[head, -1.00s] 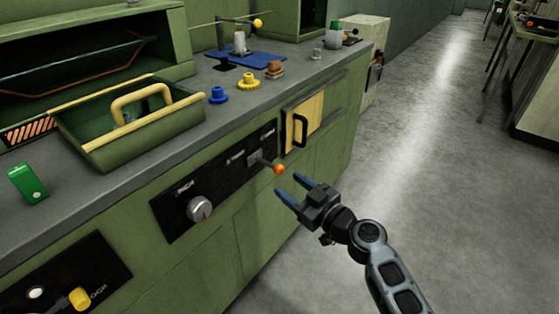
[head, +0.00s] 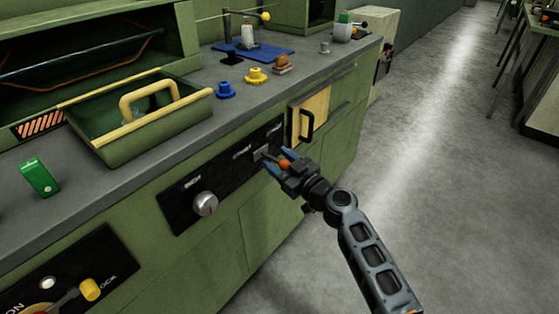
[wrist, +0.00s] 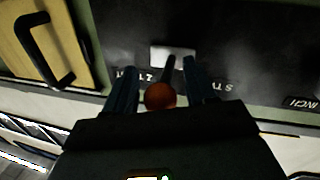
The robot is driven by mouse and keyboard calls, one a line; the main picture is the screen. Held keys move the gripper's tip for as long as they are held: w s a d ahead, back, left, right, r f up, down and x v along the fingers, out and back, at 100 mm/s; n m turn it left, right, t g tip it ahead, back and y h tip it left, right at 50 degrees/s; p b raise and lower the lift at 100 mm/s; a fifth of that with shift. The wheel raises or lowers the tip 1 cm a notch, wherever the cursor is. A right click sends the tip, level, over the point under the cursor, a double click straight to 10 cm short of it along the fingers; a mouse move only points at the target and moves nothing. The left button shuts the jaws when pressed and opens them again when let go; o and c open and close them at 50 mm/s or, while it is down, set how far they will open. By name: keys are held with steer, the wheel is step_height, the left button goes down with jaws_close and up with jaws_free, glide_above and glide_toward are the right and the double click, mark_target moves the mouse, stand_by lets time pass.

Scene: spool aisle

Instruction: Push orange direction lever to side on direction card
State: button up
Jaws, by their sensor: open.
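The orange lever knob (head: 284,164) sticks out from the black direction card (head: 233,170) on the bench front. In the wrist view the orange knob (wrist: 160,96) and its dark stem lie between my two blue fingers, with the pale slot plate (wrist: 172,56) behind. My gripper (head: 277,166) is open around the lever, one finger on each side, with gaps to the stem. The gripper partly hides the lever's base in the head view. Lettering beside the slot is only partly readable.
A grey knob (head: 205,203) is left of the lever on the same panel. A yellow door with a black handle (head: 306,126) is close on the right. A green tray (head: 150,140) stands on the worktop above. The floor at right is clear.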

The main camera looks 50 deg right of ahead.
steer(key=shift+c, duration=0.2)
jaws_close()
stand_by(0.3)
steer(key=shift+a+f+m+h, duration=0.15)
steer(key=shift+a+m+h, duration=0.1)
steer(key=shift+m+h, duration=0.25)
steer(key=h, duration=0.1)
steer(key=a+m+g+h+p, duration=0.1)
steer(key=h, duration=0.1)
steer(key=shift+r+m, duration=0.3)
steer(key=m+g+h+p, duration=0.1)
steer(key=p, duration=0.2)
steer(key=a+m+h+p, duration=0.1)
steer(key=h+p, duration=0.1)
steer(key=p, duration=0.1)
steer(key=shift+w+r+g+p, duration=0.1)
steer(key=shift+w+g+p, duration=0.1)
steer(key=shift+g+p, duration=0.2)
steer(key=shift+f+m+g+h+p, duration=0.2)
steer(key=shift+m+g+h+p, duration=0.1)
steer(key=shift+m+h+p, duration=0.25)
steer(key=shift+a+f, duration=0.1)
